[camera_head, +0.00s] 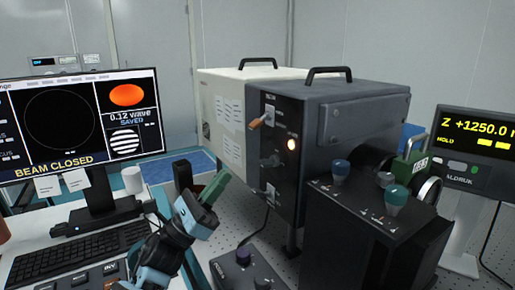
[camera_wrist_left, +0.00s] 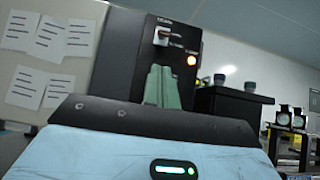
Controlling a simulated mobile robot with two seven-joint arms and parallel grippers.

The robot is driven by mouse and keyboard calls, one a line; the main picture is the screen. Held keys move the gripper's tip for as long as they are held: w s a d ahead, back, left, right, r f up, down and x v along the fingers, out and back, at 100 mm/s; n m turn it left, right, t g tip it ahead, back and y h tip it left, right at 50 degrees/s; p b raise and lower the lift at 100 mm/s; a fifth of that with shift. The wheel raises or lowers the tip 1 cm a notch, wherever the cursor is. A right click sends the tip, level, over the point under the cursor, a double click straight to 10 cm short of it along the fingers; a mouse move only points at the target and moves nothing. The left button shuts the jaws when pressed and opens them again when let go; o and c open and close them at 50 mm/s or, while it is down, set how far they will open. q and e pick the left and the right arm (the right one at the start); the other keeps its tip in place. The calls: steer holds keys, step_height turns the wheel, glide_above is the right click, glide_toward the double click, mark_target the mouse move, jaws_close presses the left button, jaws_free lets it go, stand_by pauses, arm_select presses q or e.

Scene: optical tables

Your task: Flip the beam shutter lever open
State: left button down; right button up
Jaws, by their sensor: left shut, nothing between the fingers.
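The shutter lever (camera_head: 258,120), with an orange handle, sticks out from the upper front panel of a dark grey box (camera_head: 330,125). It slants down to the left in the head view. In the left wrist view the lever (camera_wrist_left: 161,36) shows on its plate above my fingertips. My left gripper (camera_head: 216,186) has green fingers, shut and empty. It is below and left of the lever, apart from it. In the left wrist view the closed fingers (camera_wrist_left: 161,87) point up towards the panel. My right gripper is not in view.
A lit amber lamp (camera_head: 291,145) and another grey switch (camera_head: 271,160) are on the same panel. A black unit with teal knobs (camera_head: 340,170) stands at right. The monitor (camera_head: 85,120) reads "BEAM CLOSED". A keyboard (camera_head: 75,250) and a small knob box (camera_head: 246,272) are in front.

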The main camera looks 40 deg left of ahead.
mark_target(256, 124)
arm_select(q)
steer(key=shift+r, duration=0.25)
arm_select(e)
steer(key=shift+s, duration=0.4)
